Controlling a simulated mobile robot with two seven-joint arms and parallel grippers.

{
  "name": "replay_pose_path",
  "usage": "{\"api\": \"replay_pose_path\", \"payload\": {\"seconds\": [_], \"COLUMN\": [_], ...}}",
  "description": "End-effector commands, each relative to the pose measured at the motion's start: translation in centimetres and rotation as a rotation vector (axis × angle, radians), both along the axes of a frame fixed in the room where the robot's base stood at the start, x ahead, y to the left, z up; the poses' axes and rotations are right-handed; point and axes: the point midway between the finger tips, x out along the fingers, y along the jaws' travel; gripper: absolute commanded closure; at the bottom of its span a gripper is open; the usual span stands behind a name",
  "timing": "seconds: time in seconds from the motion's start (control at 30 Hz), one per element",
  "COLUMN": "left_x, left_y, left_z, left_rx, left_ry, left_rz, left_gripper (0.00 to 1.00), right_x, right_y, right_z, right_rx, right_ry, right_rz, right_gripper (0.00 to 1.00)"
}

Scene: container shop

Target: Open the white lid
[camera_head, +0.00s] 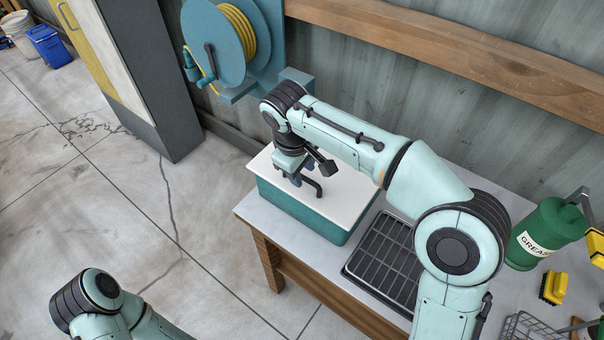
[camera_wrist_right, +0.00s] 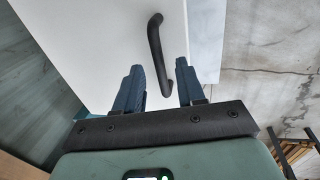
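The white lid (camera_head: 345,200) lies flat on a teal box (camera_head: 298,212) at the table's left end. A black bar handle (camera_head: 313,187) stands on the lid. My right gripper (camera_head: 302,178) is over the lid at the handle. In the right wrist view, its two blue fingers (camera_wrist_right: 159,65) are apart. The handle (camera_wrist_right: 156,45) runs through the gap between them, and I see no finger pressed on it. The white lid (camera_wrist_right: 105,40) fills much of that view. My left arm shows at the lower left of the head view, its gripper out of frame.
A black drying rack (camera_head: 385,258) sits right of the box on the table. A green grease can (camera_head: 547,232), a yellow brush (camera_head: 553,288) and a wire basket (camera_head: 527,328) are farther right. A hose reel (camera_head: 222,50) hangs on the wall behind.

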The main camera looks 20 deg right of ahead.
Motion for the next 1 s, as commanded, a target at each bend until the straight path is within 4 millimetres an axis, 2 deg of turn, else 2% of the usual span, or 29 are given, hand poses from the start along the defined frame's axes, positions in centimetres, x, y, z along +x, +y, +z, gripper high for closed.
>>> {"api": "replay_pose_path", "payload": {"seconds": [0.13, 0.43, 0.5, 0.57, 0.83, 1.0], "left_x": [-0.1, -0.1, -0.1, -0.1, 0.0, 0.5], "left_y": [0.0, 0.0, 0.0, 0.0, 0.0, 0.0], "left_z": [-0.2, -0.2, -0.2, -0.2, 0.0, 0.9], "left_rx": [0.0, 0.0, 0.0, 0.0, 0.0, 0.0], "left_ry": [0.001, 0.001, 0.001, 0.001, 0.0, -0.006], "left_rz": [0.0, 0.0, 0.0, 0.0, 0.0, 0.0], "left_gripper": [0.57, 0.57, 0.57, 0.57, 0.57, 0.57], "right_x": [0.1, 0.2, 0.2, 0.1, 0.2, 0.1], "right_y": [-0.2, -0.2, -0.2, -0.2, -0.3, -1.0], "right_z": [-1.0, -1.1, -1.1, -1.1, -0.9, 0.3], "right_rx": [0.0, 0.0, 0.0, 0.0, -0.001, -0.001], "right_ry": [0.001, 0.0, 0.0, 0.0, -0.001, -0.002], "right_rz": [-0.001, -0.001, -0.001, -0.001, -0.001, -0.003], "right_gripper": [0.61, 0.61, 0.84, 1.0, 1.0, 1.0]}}
